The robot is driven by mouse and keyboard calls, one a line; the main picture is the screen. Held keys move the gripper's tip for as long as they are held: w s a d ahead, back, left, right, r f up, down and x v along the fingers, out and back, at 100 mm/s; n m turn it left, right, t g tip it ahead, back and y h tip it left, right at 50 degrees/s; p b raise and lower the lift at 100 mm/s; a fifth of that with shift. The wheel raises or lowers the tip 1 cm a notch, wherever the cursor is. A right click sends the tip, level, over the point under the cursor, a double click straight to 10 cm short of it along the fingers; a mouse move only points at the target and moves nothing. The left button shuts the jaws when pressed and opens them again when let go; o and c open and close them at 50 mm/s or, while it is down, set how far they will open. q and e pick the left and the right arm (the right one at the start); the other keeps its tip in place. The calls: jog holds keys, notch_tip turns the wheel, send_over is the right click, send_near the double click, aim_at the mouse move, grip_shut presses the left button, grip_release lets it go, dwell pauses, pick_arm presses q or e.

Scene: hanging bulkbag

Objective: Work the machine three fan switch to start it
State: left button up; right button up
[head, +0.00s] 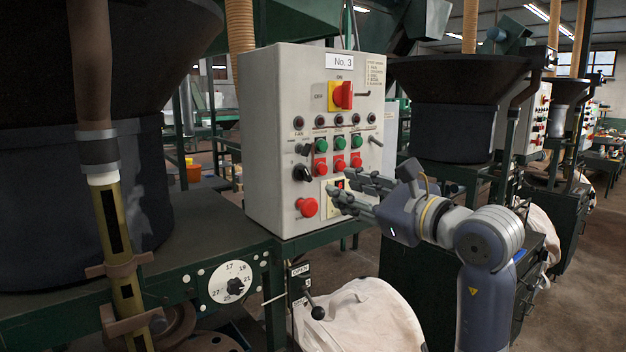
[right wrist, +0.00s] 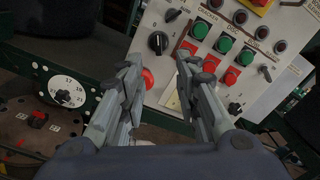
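The control box marked No. 3 (head: 262,150) stands at centre in the head view. Its left column has a lamp labelled FAN, an upper black rotary switch (head: 303,150) and a lower black rotary switch (head: 302,174). I cannot tell for sure which is the fan switch. In the right wrist view the lower black switch (right wrist: 158,43) is just beyond and between the fingertips, its pointer near upright; the upper one (right wrist: 172,14) is farther off. My right gripper (head: 344,188) is open and empty, in front of the panel's lower part, apart from both switches. My left gripper is out of view.
A red mushroom button (head: 307,207) sits below the switches, close to my right fingers. Green and red push buttons (head: 340,143) and a red-yellow main switch (head: 341,96) are on the panel. A numbered dial (head: 234,282) and white bag (head: 358,318) are below.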

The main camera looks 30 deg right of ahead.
aim_at(310, 177)
jog(key=w+p, duration=0.1)
jog(key=w, duration=0.2)
jog(key=w+p, duration=0.1)
jog(key=w, duration=0.2)
jog(key=w+a+p, duration=0.1)
jog(key=w, duration=0.2)
jog(key=shift+w, duration=0.8)
jog(key=shift+f, duration=0.1)
grip_shut()
